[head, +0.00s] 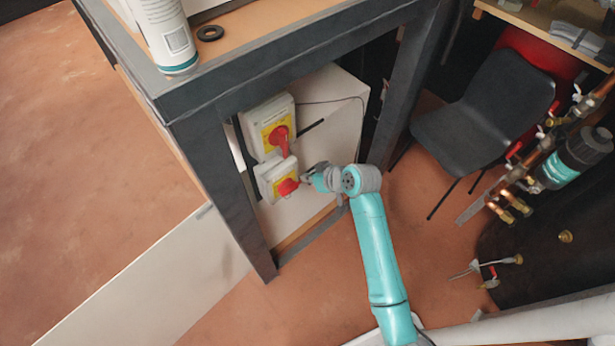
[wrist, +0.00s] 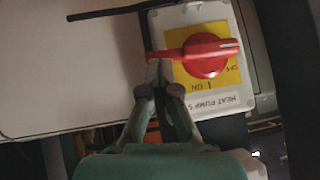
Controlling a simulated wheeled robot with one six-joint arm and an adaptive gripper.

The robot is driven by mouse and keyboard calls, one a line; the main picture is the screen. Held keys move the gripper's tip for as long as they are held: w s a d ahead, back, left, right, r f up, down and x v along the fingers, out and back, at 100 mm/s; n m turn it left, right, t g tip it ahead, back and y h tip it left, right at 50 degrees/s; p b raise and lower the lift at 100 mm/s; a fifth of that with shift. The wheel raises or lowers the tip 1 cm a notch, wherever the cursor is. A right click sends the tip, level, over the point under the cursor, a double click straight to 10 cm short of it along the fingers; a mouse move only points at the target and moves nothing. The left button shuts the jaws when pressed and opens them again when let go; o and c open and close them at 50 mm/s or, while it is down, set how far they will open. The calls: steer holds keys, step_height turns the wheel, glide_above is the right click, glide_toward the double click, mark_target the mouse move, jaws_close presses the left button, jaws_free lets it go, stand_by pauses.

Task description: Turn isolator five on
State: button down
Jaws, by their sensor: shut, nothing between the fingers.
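The lower isolator (head: 265,185) is a small white box with a yellow plate and a red rotary handle (head: 288,186). It is fixed to a white panel under the bench. In the wrist view the isolator (wrist: 243,98) appears upside down, with OFF and I ON printed on its yellow plate (wrist: 226,84). The red handle (wrist: 207,55) lies roughly level in that view. My gripper (wrist: 158,70) is shut and empty, its tips at the handle's left end, seemingly touching it.
A larger isolator (head: 259,127) with a red handle sits just above. The bench legs (head: 222,185) frame the panel (head: 325,140) on both sides. A black chair (head: 480,110) and copper pipework (head: 520,180) stand to the right. Floor is clear below the chair.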

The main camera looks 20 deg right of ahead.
step_height(320, 180, down, 8)
steer(key=a+m+y, duration=0.2)
steer(key=m+y, duration=0.5)
steer(key=y, duration=0.4)
steer(key=shift+s+m, duration=0.3)
steer(key=shift+s, duration=0.1)
steer(key=shift+a, duration=0.25)
stand_by(0.5)
